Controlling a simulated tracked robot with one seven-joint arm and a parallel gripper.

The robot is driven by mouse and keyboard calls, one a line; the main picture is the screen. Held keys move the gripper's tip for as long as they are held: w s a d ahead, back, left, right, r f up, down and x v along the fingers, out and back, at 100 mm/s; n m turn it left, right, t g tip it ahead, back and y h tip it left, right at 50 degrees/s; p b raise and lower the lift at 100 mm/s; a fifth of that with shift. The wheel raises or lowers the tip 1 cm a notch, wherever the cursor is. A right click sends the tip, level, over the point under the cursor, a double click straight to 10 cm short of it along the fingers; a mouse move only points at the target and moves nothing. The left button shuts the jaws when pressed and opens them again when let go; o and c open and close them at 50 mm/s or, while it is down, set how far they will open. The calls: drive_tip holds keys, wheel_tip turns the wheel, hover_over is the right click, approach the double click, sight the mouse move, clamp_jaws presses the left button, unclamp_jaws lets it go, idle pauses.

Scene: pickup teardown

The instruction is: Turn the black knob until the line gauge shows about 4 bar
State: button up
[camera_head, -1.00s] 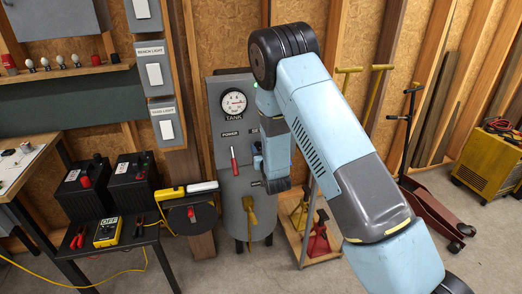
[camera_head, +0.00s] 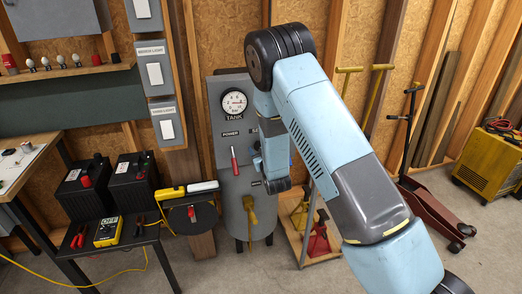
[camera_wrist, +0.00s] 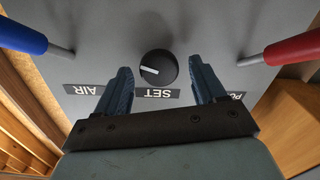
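The black knob (camera_wrist: 158,68), with a white pointer line, sits on the grey panel in the wrist view above an upside-down SET label. The line points left and slightly up. My gripper (camera_wrist: 160,65) is open, with one blue finger on each side of the knob and a gap visible on both sides. Whether the fingers reach the knob's depth is hard to tell. In the head view my arm covers the knob. The line gauge is not visible; a gauge labelled TANK (camera_head: 234,102) shows on the grey panel (camera_head: 225,165), its reading too small to tell.
A red-handled lever (camera_wrist: 293,47) and a blue-handled lever (camera_wrist: 24,35) flank the knob. In the head view a yellow handle (camera_head: 250,208) hangs low on the panel. A table with black batteries (camera_head: 134,180) stands to the left, a wooden stand with red jacks (camera_head: 318,240) to the right.

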drive_tip(key=v, duration=1.3)
drive_tip(key=shift+s, duration=0.35)
drive_tip(key=shift+d, duration=0.1)
drive_tip(key=s+d+r+m+g+h, duration=0.1)
drive_tip(key=d+r+m+g+h, duration=0.3)
drive_tip(key=r, duration=0.6)
drive_tip(key=s+d+r+g+y, duration=0.1)
drive_tip(key=d+r+g, duration=0.1)
drive_tip(key=d+r, duration=0.6)
drive_tip(key=s+d+r+g, duration=0.2)
drive_tip(key=s+d+r, duration=0.1)
drive_tip(key=s, duration=0.6)
drive_tip(key=s+d+r+m+g+h, duration=0.1)
drive_tip(key=s+r, duration=0.4)
drive_tip(key=s, duration=0.5)
drive_tip(key=s+d+r+m+g+h, duration=0.1)
drive_tip(key=s+d+r, duration=0.3)
drive_tip(key=s, duration=0.6)
drive_tip(key=shift+s+d+r+g, duration=0.3)
drive_tip(key=shift+r+g, duration=0.15)
drive_tip(key=shift+g, duration=0.45)
